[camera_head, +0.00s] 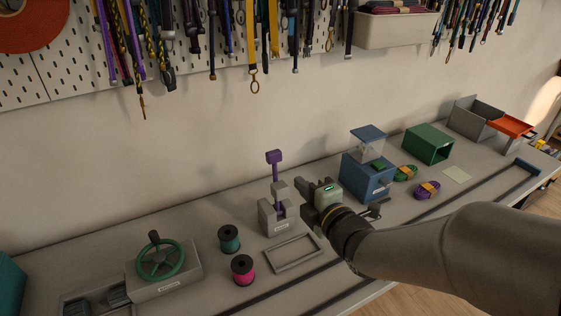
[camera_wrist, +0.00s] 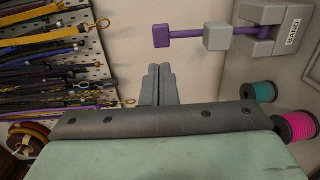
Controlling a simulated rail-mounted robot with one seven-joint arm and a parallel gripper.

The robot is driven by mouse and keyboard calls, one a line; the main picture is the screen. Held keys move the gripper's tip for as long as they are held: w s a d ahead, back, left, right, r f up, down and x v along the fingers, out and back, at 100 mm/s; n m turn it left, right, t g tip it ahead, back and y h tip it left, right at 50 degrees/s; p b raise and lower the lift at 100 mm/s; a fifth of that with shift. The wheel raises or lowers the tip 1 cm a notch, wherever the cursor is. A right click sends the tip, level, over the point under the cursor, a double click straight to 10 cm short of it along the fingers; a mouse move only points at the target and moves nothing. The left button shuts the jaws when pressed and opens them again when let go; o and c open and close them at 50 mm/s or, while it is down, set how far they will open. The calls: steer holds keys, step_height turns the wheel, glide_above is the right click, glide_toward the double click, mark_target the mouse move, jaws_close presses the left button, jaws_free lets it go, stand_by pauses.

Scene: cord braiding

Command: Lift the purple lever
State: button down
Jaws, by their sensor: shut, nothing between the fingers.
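The purple lever (camera_head: 275,157) stands upright from a grey labelled base (camera_head: 278,218). A pale grey block sits partway along its stem. My gripper (camera_head: 306,186) is just right of the lever, apart from it, with fingers pointing left toward its stem. In the wrist view the lever (camera_wrist: 162,36) lies sideways across the top, its stem running right through the grey block (camera_wrist: 218,37) to the base (camera_wrist: 285,28). My fingers (camera_wrist: 158,74) are pressed together and empty, below the lever's purple head in that view.
A teal spool (camera_head: 229,238), a pink spool (camera_head: 243,269) and an empty grey frame (camera_head: 294,252) lie near the base. A green handwheel (camera_head: 160,259) stands left. A blue machine (camera_head: 366,178) stands close behind my gripper. Cords hang on the pegboard (camera_head: 60,75).

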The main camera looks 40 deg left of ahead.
mark_target(275, 158)
steer(key=p+x, duration=0.3)
steer(key=x, duration=0.8)
